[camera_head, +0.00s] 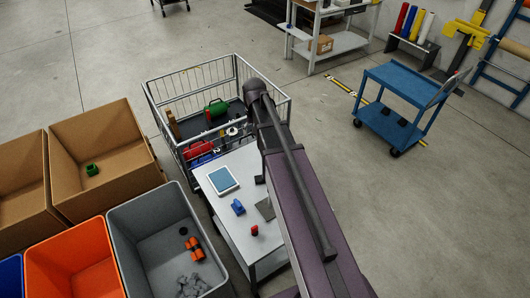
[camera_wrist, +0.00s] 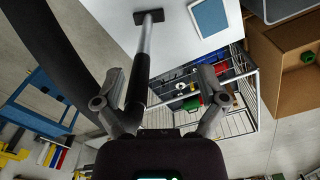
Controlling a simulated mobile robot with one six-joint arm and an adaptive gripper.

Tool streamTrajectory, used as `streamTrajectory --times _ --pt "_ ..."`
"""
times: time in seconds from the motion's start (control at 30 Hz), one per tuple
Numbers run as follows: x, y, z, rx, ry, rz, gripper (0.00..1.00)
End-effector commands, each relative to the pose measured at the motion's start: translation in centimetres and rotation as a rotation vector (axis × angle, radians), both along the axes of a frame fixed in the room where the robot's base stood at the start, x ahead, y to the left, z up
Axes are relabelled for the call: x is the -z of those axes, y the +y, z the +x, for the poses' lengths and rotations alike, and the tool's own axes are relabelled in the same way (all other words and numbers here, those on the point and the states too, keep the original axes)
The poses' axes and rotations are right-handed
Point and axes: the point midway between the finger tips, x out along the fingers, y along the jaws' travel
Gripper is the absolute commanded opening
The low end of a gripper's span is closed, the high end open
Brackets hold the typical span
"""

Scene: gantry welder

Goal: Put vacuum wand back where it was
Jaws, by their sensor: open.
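In the wrist view, the vacuum wand (camera_wrist: 144,50) is a grey tube with a flat black head over the white table and a black grip at its near end. The grip end lies between the two spread fingers of my gripper (camera_wrist: 160,95), closer to the left one. My gripper is open. I cannot tell whether a finger touches the wand or whether its head rests on the tabletop. In the head view my arm covers the gripper and most of the wand.
The white table (camera_head: 222,209) holds a tablet (camera_head: 223,180), a blue item (camera_head: 238,207) and a small red item (camera_head: 254,230). A wire cage (camera_head: 187,75) with tools stands behind. Open bins and boxes (camera_head: 99,128) fill the left. A blue cart (camera_head: 398,77) stands right; floor between is clear.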

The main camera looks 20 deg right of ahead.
Motion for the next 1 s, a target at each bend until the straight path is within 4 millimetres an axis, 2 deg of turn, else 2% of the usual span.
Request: streamTrajectory --times 0.03,0.1,0.33,0.53,1.0 --pt "-2.0 -1.1 2.0 0.027 0.0 0.0 0.91" --pt "-3.2 -2.4 3.5 0.061 0.0 0.0 0.91" --pt "-5.8 -5.7 7.0 0.145 0.0 0.0 0.91" --pt "-6.4 -6.7 7.9 0.172 0.0 0.0 0.91" --pt "-6.1 -6.8 7.9 0.175 0.0 0.0 0.91"
